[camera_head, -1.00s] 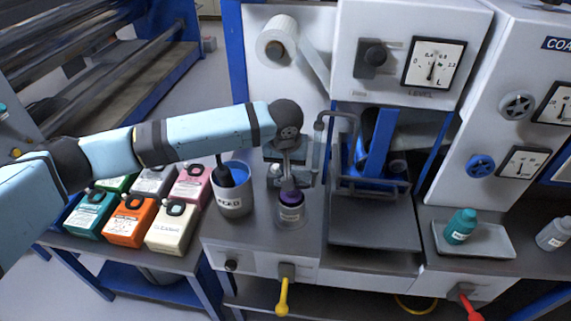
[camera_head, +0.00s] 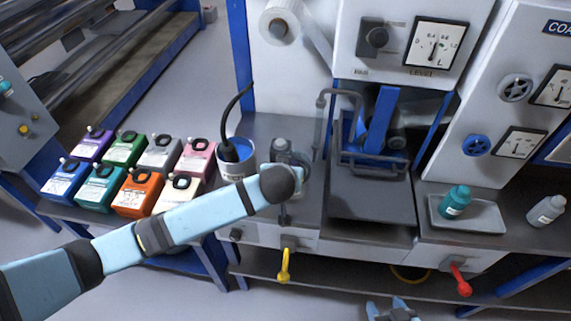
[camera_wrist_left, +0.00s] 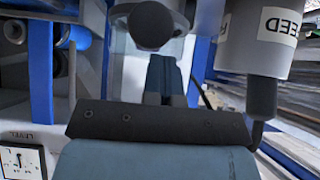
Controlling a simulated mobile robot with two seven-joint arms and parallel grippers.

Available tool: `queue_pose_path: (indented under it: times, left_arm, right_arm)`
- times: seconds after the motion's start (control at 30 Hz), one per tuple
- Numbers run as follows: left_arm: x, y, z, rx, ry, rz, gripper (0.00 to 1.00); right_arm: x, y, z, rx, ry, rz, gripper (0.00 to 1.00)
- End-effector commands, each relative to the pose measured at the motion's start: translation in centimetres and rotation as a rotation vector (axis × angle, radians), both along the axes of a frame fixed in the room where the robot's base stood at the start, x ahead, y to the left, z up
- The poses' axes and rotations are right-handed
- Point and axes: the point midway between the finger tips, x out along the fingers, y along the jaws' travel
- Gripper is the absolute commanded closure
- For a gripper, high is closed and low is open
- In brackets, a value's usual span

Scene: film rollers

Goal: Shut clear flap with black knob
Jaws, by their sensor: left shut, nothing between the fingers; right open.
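I cannot make out the clear flap for certain in the head view. In the left wrist view a round black knob-like end (camera_wrist_left: 152,25) shows at the top, close to my left fingers; I cannot tell whether it belongs to the flap. A pale panel (camera_wrist_left: 128,75) lies behind the fingers. My left gripper (camera_wrist_left: 166,82) is shut and empty. My right gripper (camera_head: 394,309) is open and empty at the bottom edge, partly cut off.
A feed pot (camera_head: 237,174) with a black hose stands left of my left wrist. Several coloured jugs (camera_head: 138,193) stand farther left. A grey pipe frame (camera_head: 322,120) stands to the right. A tray (camera_head: 482,214) holds a teal bottle (camera_head: 455,201). Yellow (camera_head: 284,265) and red (camera_head: 461,282) handles stick out in front.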

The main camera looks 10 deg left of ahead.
Motion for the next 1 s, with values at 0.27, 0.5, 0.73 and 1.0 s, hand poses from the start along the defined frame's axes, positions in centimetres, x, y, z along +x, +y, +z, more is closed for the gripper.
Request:
queue_pose_path:
  times: [0.27, 0.5, 0.73, 1.0]
  left_arm:
    - [-0.4, 0.0, -1.0, 0.003, 0.009, 0.000, 1.00]
    - [-0.5, 0.0, -1.2, 0.004, 0.012, 0.000, 1.00]
    - [-0.6, 0.0, -1.3, 0.005, 0.015, 0.000, 1.00]
    - [-2.9, -0.1, 0.7, 0.001, 0.016, -0.005, 1.00]
  right_arm:
    - [0.0, 0.0, 0.2, 0.000, 0.001, 0.000, 0.43]
    - [0.0, 0.0, 0.1, 0.000, 0.001, 0.000, 0.43]
    - [0.0, 0.0, 0.1, 0.000, 0.001, 0.000, 0.43]
    - [-0.1, 0.0, -0.1, -0.001, 0.003, 0.000, 0.43]
